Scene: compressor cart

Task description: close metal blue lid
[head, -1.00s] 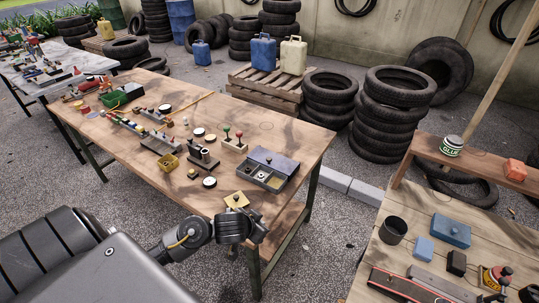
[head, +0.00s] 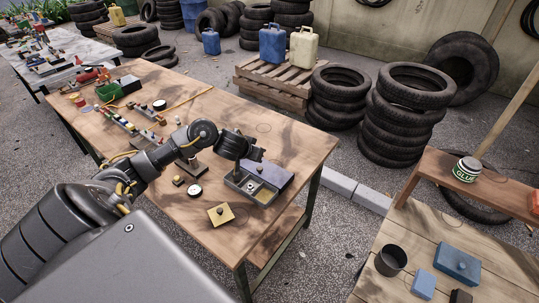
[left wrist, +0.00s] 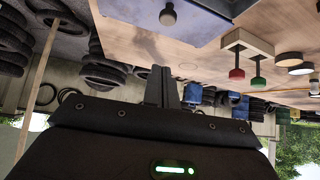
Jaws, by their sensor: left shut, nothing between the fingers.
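A grey metal box (head: 238,184) with open compartments sits near the right end of the wooden table. In the left wrist view the lid (left wrist: 185,30) fills the upper middle, with a round dark knob (left wrist: 168,15). My left gripper (head: 239,168) is over the box's left side, close to the lid and pointing down. In the left wrist view its fingers (left wrist: 162,88) are together and empty. Whether they touch the box cannot be told. My right gripper is out of view.
A blue box (head: 456,262) is on another table at lower right.

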